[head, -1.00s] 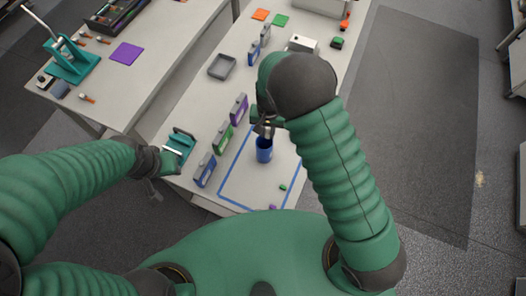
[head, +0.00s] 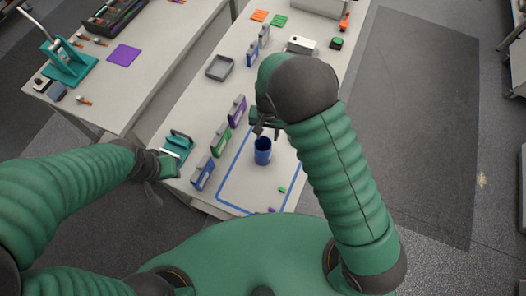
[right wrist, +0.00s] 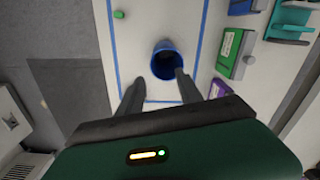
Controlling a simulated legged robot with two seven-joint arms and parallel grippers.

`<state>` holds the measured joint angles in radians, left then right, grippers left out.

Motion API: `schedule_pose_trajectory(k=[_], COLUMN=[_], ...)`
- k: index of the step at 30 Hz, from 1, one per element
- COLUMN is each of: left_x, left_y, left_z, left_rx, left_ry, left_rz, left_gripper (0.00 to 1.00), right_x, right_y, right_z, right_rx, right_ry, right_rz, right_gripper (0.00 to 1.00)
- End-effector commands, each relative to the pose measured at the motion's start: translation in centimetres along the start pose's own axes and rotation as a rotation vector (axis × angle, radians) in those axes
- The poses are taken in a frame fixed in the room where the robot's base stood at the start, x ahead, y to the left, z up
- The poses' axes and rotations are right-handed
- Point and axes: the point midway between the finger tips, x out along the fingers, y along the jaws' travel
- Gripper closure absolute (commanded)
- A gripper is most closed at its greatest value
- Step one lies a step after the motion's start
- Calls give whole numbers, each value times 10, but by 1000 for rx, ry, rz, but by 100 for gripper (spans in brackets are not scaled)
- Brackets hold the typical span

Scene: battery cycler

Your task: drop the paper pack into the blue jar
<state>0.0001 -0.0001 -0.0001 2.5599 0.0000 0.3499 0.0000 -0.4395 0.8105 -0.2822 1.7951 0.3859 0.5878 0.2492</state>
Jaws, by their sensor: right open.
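The blue jar (head: 262,152) stands upright on the table inside a blue tape outline. It also shows in the right wrist view (right wrist: 167,60), with its mouth facing the camera and its inside dark. My right gripper (head: 267,131) is over the jar's far side, its fingers apart with nothing seen between them. In the right wrist view the two fingers (right wrist: 157,88) are spread, the right one overlapping the jar's edge. I cannot make out a paper pack on the table or in the dark jar. My left gripper (head: 158,192) is off the table's near left edge; its fingers are unclear.
Small green (head: 282,190) and purple (head: 271,210) pieces lie near the jar. Purple (head: 237,111), green (head: 221,140) and blue (head: 203,172) boxes line the left side. A teal holder (head: 179,144) and a grey tray (head: 220,67) are also on the table.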

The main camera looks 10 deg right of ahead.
Motion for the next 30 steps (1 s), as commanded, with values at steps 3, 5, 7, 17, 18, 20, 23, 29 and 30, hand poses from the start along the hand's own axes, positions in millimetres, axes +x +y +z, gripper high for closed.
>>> schedule_pose_trajectory(k=[3, 5, 7, 17, 18, 20, 23, 29, 30], left_x=[11, 16, 22, 38, 38, 39, 38, 38, 38], left_y=[0, 0, 0, 0, 0, 0, 0, 0, 0], left_z=[3, 4, 5, 9, 9, 9, 9, 9, 9], left_rx=[0, 0, 0, 0, 0, 0, 0, 0, 0], left_ry=[0, 0, 0, 0, 0, 0, 0, 0, 0], left_rz=[0, 0, 0, 0, 0, 0, 0, 0, 0], left_gripper=[64, 64, 64, 64, 64, 64, 64, 64, 64], right_x=[-24, -41, -62, -144, -148, -154, -157, -157, -157], right_y=[-2, -4, -5, -7, -7, -7, -7, -6, -6], right_z=[0, 0, 0, 1, 1, 2, 2, 2, 2], right_rx=[-2, -2, -2, -1, -1, -1, 0, 0, 0], right_ry=[6, 8, 8, 5, 4, 2, 1, 2, 2], right_rz=[-4, -4, -4, 3, 3, 4, 5, 5, 5], right_gripper=[57, 57, 57, 57, 57, 57, 57, 57, 57])
